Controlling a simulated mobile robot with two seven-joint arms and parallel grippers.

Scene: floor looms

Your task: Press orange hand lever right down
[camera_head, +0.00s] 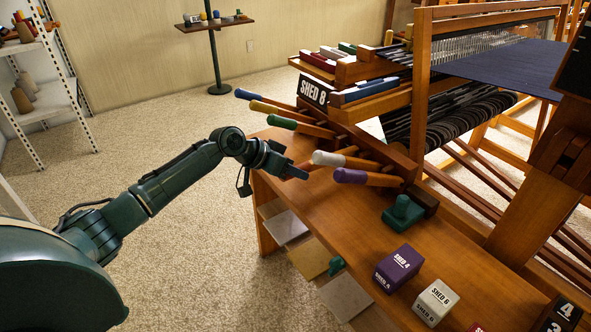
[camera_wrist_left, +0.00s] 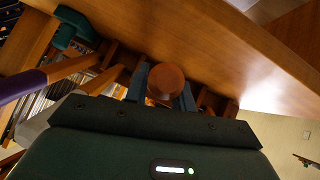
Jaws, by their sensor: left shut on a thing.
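The orange hand lever (camera_wrist_left: 165,82) shows end-on in the left wrist view as a round orange knob between my two fingers. My left gripper (camera_wrist_left: 163,92) is shut on it. In the head view my left gripper (camera_head: 294,172) is at the lever row, between the green lever (camera_head: 284,123) and the white lever (camera_head: 330,158), just above the wooden bench top. There the gripper covers the orange grip, so its height against the other levers is hard to tell. My right gripper is not in view.
The purple lever (camera_head: 351,176) is right of the white one; blue (camera_head: 243,94) and yellow (camera_head: 262,106) levers are farther back. A green block (camera_head: 403,212), a purple box (camera_head: 398,266) and a white box (camera_head: 437,300) stand on the bench (camera_head: 340,230). Carpet at left is open.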

